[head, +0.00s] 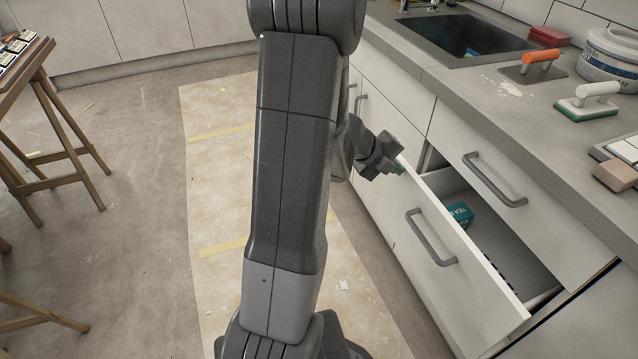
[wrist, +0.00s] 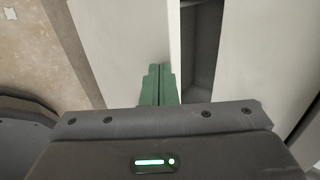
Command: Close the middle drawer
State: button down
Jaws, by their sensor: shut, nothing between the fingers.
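The middle drawer (head: 450,235) stands open, pulled out from the white counter cabinet, with its grey bar handle (head: 431,238) on the front. A teal box (head: 460,214) lies inside it. My gripper (head: 399,168) is at the far upper corner of the drawer front; I cannot tell whether it touches. In the wrist view the green fingers (wrist: 158,85) are together, with nothing between them, over the pale drawer front (wrist: 125,45). The dark gap of the open drawer (wrist: 203,45) shows to their right.
A closed drawer with a handle (head: 495,180) sits above the open one. A wooden trestle (head: 60,130) stands at the left.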

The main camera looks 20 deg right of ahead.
jog(key=d+p, duration=0.1)
jog(key=d, duration=0.6)
jog(key=shift+w+d, duration=0.25)
jog(key=shift+w, duration=0.1)
jog(key=shift+a, duration=0.1)
